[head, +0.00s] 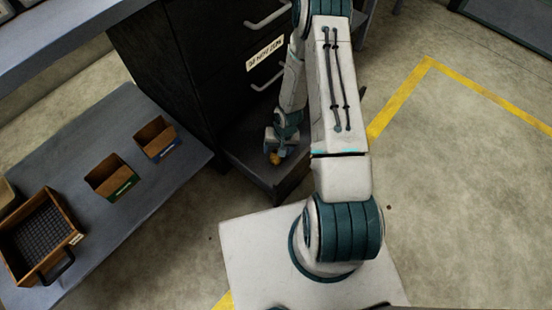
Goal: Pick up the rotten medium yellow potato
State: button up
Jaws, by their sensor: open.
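A small yellow-orange lump (276,158), which looks like the yellow potato, shows at the low open drawer (241,153) of the dark cabinet. My gripper (277,153) points down into that drawer, right at the lump. The jaws are open, and they partly cover the lump. I cannot tell whether the fingers touch it. Its size and any rotten marks are too small to make out.
The dark cabinet (180,70) has closed, labelled drawers above the open one. A grey table (150,200) at left holds two small cardboard boxes (108,184) (155,143) and a wooden crate (70,228). Yellow-lined floor (450,180) at right is clear.

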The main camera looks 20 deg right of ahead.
aim_at(276, 157)
jog(key=f+b, duration=0.1)
jog(key=f, duration=0.3)
jog(key=f+b, duration=0.1)
jog(key=f, duration=0.1)
jog(key=shift+w+a+b, duration=0.15)
jog(key=shift+w+b, duration=0.15)
jog(key=shift+b, duration=0.05)
jog(key=c, duration=1.1)
